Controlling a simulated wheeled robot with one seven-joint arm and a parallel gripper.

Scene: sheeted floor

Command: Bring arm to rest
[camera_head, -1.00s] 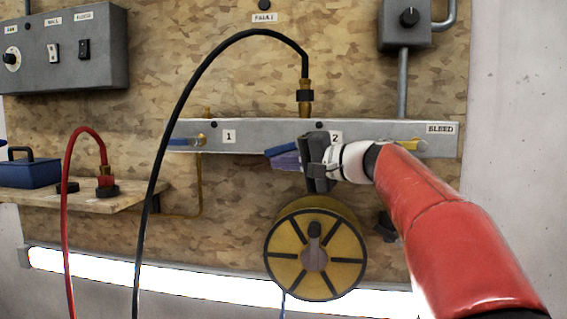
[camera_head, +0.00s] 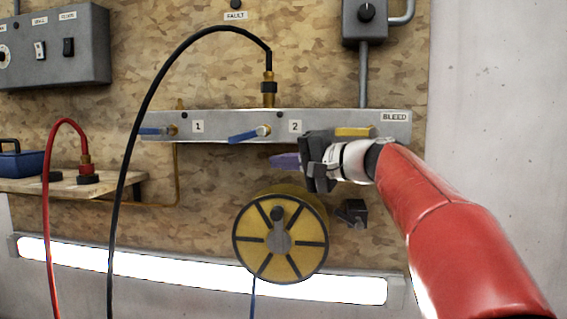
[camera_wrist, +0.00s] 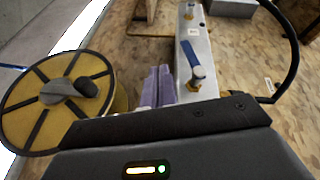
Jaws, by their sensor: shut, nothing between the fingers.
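My gripper (camera_head: 285,161) is in front of the board, just below the grey manifold bar (camera_head: 222,123) and right of the blue valve handle (camera_head: 249,134) by label 2. Its purple fingers are shut with nothing between them. In the wrist view the closed fingers (camera_wrist: 158,88) show beside the blue handle (camera_wrist: 191,57), apart from it as far as I can tell. My red arm reaches in from the lower right. Another blue handle (camera_head: 156,131) is by label 1. A yellow handle (camera_head: 355,132) near the BLEED label is partly hidden behind my wrist.
A yellow reel (camera_head: 248,247) hangs below my gripper; it also shows in the wrist view (camera_wrist: 22,118). A black hose (camera_head: 135,130) arches down from the bar. A red hose (camera_head: 47,200) runs by a wooden shelf (camera_head: 110,187). A lit tube (camera_head: 180,275) runs below. Bare wall lies right.

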